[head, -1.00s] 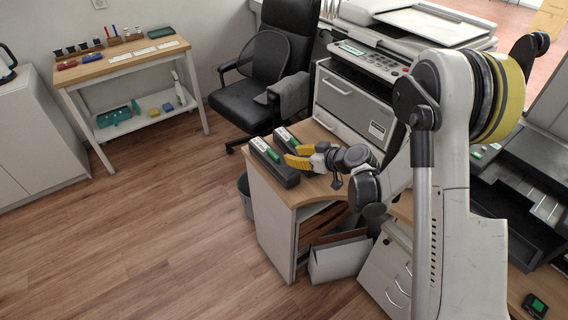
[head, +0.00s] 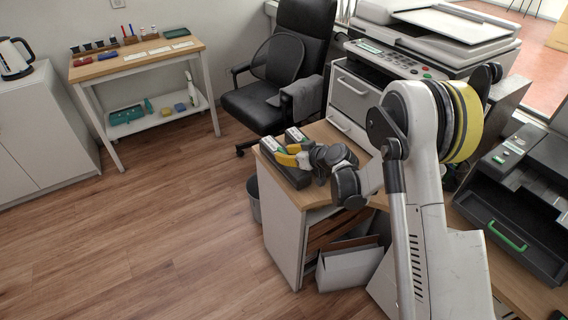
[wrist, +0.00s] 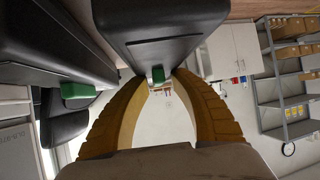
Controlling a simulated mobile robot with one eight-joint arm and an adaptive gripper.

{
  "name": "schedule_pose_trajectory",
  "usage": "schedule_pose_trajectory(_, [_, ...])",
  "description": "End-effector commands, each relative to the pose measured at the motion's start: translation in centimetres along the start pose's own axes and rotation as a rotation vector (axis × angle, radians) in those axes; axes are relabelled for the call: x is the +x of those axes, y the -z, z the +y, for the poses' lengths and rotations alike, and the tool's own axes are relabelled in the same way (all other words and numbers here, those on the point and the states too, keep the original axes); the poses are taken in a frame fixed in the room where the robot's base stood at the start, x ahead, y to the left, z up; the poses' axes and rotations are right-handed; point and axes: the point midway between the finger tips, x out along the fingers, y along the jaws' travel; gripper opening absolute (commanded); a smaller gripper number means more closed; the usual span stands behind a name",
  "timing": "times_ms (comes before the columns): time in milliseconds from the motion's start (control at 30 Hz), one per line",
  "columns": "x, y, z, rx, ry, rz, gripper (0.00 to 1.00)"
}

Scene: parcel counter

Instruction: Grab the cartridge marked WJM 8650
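Two dark cartridges with pale labels lie side by side on the wooden desk top; the markings are too small to read. In the head view the near one (head: 270,163) is at the desk's left edge, the far one (head: 294,137) behind it. My gripper (head: 287,156), with yellow fingers, is at the near part of this pair. In the wrist view my gripper (wrist: 158,78) looks open. Its fingertips flank the lower end of one cartridge (wrist: 160,30), with a green tab between them. Contact cannot be told. The other cartridge (wrist: 50,45) is at the left.
The desk (head: 318,196) stands before a large printer (head: 400,65). A black chair (head: 285,85) is behind, an open white box (head: 347,266) below. A side table (head: 130,62) with small items stands at the left. A black device (head: 530,185) is at the right. The wooden floor is clear.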

Motion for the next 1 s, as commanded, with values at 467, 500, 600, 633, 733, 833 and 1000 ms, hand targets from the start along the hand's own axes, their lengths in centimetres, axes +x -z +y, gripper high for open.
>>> schedule_pose_trajectory(467, [-0.1, 0.1, 0.0, 0.001, 0.000, 0.001, 0.00])
schedule_pose_trajectory(500, [-0.1, 0.1, 0.0, 0.001, 0.000, 0.001, 0.00])
schedule_pose_trajectory(600, [-0.1, 0.1, 0.0, 0.000, 0.000, 0.000, 0.00])
schedule_pose_trajectory(633, [-0.1, 0.1, 0.0, 0.000, 0.000, 0.000, 0.00])
schedule_pose_trajectory(733, [-0.4, 0.6, 0.0, 0.001, 0.000, 0.000, 0.00])
schedule_pose_trajectory(833, [-0.9, 1.5, 0.0, 0.001, 0.000, 0.000, 0.00])
schedule_pose_trajectory(1000, [-2.4, 4.2, 0.0, 0.001, -0.001, 0.000, 0.00])
